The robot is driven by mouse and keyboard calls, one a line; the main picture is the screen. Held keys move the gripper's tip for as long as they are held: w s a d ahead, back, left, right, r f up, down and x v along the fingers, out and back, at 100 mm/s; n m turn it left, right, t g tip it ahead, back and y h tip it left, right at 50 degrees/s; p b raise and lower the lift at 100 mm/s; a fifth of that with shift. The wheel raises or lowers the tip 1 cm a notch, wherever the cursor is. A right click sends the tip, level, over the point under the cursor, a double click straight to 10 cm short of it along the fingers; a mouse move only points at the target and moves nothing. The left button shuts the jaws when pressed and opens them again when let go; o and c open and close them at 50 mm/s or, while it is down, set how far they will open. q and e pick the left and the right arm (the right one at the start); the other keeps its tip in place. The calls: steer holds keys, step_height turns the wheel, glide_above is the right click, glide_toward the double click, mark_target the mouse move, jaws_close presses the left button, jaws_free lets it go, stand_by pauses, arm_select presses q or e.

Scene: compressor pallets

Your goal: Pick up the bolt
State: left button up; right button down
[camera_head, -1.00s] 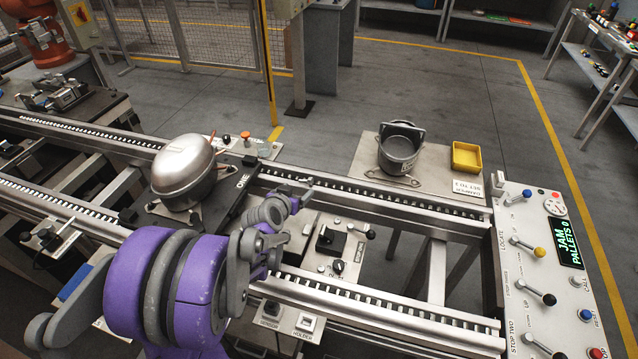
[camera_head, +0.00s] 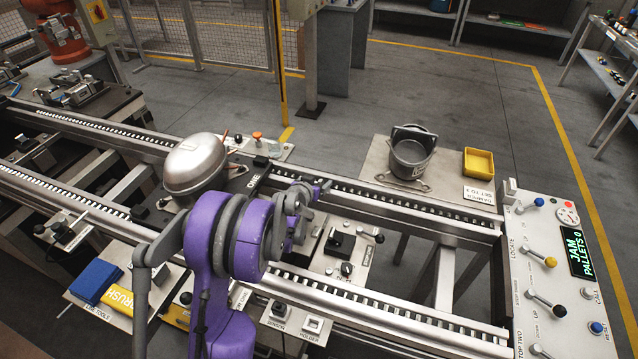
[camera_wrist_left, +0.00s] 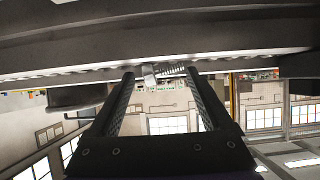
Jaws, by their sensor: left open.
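The bolt (camera_wrist_left: 164,73) shows in the left wrist view as a small silver piece with a wider head at left and a threaded shank at right. It lies across the gap between the fingertips of my left gripper (camera_wrist_left: 161,76), against or close to a long dark bar. The jaws are open; I cannot tell whether either finger touches the bolt. In the head view my left gripper (camera_head: 318,188) is small and partly hidden by its arm, over the conveyor beside the pallet's dark edge. I cannot make out the bolt there. My right gripper is not in view.
A silver compressor (camera_head: 194,165) stands on the pallet left of my arm. A switch plate (camera_head: 345,255) sits between the rails. A grey pot (camera_head: 410,155) and yellow tray (camera_head: 479,162) are behind the conveyor. A control panel (camera_head: 548,270) stands at right.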

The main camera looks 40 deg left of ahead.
arm_select(q)
jaws_close()
stand_by(0.3)
stand_by(0.3)
